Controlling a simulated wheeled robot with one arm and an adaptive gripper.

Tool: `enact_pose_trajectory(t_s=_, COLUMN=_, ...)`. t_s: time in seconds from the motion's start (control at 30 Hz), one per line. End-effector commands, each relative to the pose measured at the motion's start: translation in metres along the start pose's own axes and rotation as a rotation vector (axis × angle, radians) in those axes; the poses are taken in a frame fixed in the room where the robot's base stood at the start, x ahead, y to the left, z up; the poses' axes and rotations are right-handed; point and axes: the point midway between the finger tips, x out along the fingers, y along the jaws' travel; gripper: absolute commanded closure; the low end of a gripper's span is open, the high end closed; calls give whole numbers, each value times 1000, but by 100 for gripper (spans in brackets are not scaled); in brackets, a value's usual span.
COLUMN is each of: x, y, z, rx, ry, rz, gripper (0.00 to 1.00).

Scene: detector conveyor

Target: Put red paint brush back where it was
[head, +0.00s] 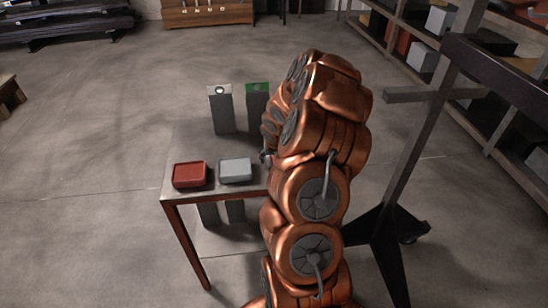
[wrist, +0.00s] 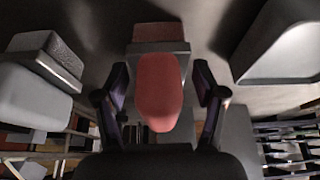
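In the wrist view a rounded, pinkish-red oblong thing (wrist: 159,95), which may be the red paint brush, points toward the camera between my fingers. My gripper (wrist: 160,85) is open, with one finger on each side and a visible gap between each finger and the red thing. In the head view my arm covers the gripper and the right part of the table (head: 200,143), so no brush shows there.
A red tray (head: 189,175) and a grey tray (head: 235,171) sit on the table's front left. Two dark posts, one white-topped (head: 222,112) and one green-topped (head: 257,100), stand behind. A dark metal stand (head: 402,170) and shelves (head: 420,45) are at the right. Open floor lies left.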

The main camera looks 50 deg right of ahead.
Motion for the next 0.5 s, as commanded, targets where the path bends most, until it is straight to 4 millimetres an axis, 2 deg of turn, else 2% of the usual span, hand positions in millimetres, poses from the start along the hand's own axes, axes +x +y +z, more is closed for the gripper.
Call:
enact_pose_trajectory(t_s=0.33, x=-1, y=0, z=0, rx=0, ry=0, rz=0, gripper=25)
enact_pose_trajectory(t_s=0.5, x=-8, y=0, z=-1, rx=0, ry=2, rz=0, gripper=25)
